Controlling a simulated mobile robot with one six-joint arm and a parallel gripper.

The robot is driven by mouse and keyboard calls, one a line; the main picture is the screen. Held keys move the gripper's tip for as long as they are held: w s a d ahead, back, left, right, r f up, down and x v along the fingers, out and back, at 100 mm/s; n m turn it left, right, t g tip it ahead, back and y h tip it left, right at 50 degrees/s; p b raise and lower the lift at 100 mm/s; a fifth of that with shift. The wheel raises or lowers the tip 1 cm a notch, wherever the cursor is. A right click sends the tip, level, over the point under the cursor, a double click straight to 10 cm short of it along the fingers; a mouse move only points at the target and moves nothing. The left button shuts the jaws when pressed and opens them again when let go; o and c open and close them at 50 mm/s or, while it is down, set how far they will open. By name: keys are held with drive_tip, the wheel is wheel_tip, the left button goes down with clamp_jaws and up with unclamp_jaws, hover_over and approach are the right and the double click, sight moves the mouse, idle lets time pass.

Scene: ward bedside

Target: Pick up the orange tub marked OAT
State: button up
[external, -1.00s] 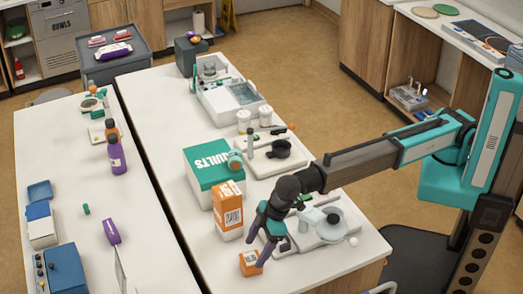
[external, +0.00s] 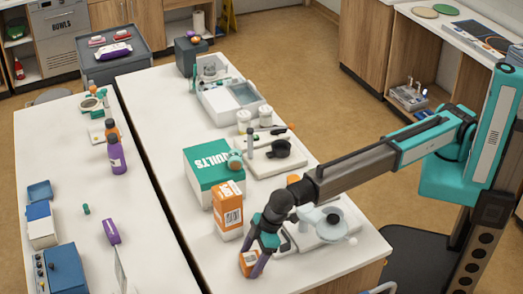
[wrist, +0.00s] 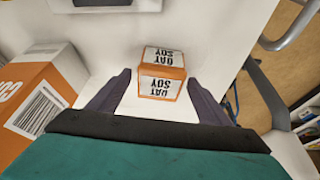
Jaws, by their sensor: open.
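The small orange tub (external: 247,259) sits near the front edge of the white table. In the wrist view the tub (wrist: 161,85) shows white label panels with dark lettering reading OAT and SOY, upside down. My gripper (external: 252,264) is open and low over the tub, with its dark purple fingers to either side of it in the external view. In the wrist view my gripper (wrist: 158,80) has one fingertip left and one right of the tub, with a gap on both sides. Nothing is held.
A taller orange carton with a barcode (external: 228,214) stands close behind, also at the left of the wrist view (wrist: 30,105). A green and white box (external: 210,165) stands beyond it. A pale blue-grey device (external: 325,222) lies to the right.

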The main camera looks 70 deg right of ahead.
sight(251, 259)
drive_tip(key=shift+f, duration=0.1)
idle(0.5)
drive_tip(key=c, duration=1.3)
drive_tip(key=shift+o, duration=0.2)
drive_tip(key=shift+r+b, duration=1.35)
drive_tip(key=shift+r, duration=3.7)
